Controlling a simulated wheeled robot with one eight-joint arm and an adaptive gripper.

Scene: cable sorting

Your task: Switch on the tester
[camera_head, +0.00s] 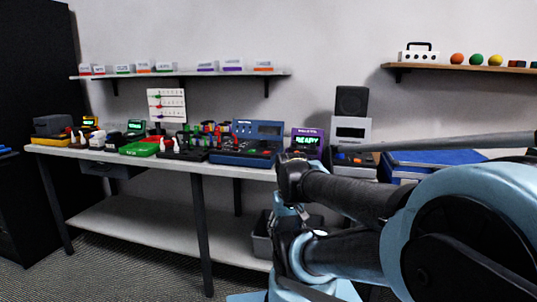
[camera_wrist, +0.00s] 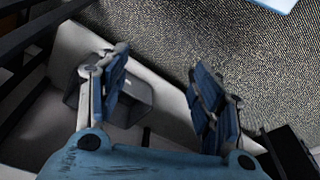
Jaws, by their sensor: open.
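In the head view my arm fills the lower right, and I cannot make out the fingertips.
The workbench (camera_head: 225,171) holds several small devices, a green tray (camera_head: 140,148) and a white hook board (camera_head: 167,104). A grey bin (camera_head: 262,240) sits on its lower shelf. A blue-topped case (camera_head: 435,157) stands to the right. Carpet (camera_head: 140,270) lies clear in front.

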